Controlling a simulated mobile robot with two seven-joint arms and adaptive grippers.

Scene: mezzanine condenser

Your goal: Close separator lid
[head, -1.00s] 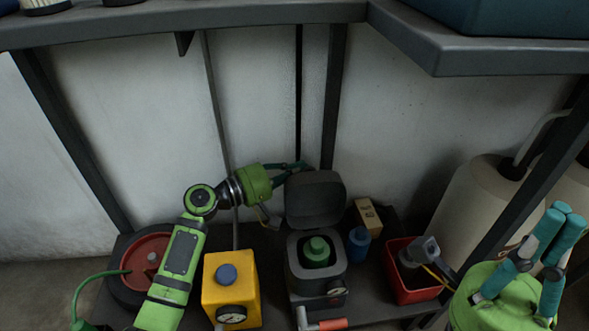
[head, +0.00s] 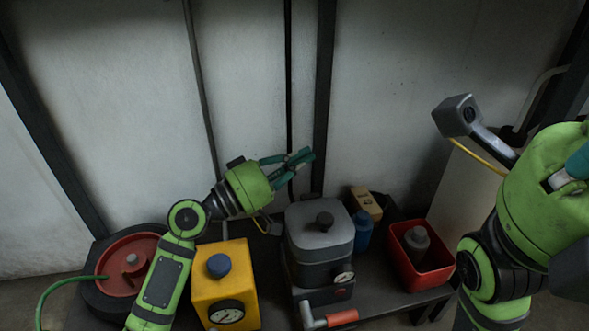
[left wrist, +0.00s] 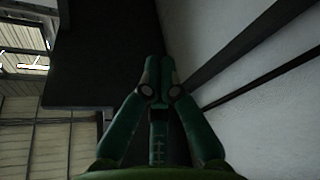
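The separator (head: 318,280) is a dark grey box with a round gauge on its front. Its grey lid (head: 322,230) with a black knob lies down over the top and looks level; I see no clear gap. My left gripper (head: 308,156) is above and behind the lid, apart from it. In the left wrist view its fingertips (left wrist: 158,80) meet with nothing between them. My right gripper (head: 575,168) is raised at the right edge, mostly cut off, so its fingers cannot be judged.
A yellow box (head: 225,285) with a blue cap stands left of the separator, and a red round pan (head: 120,268) farther left. A blue bottle (head: 362,232), a tan block (head: 366,203) and a red bin (head: 408,277) stand right. A red-handled pipe (head: 338,318) sticks out in front.

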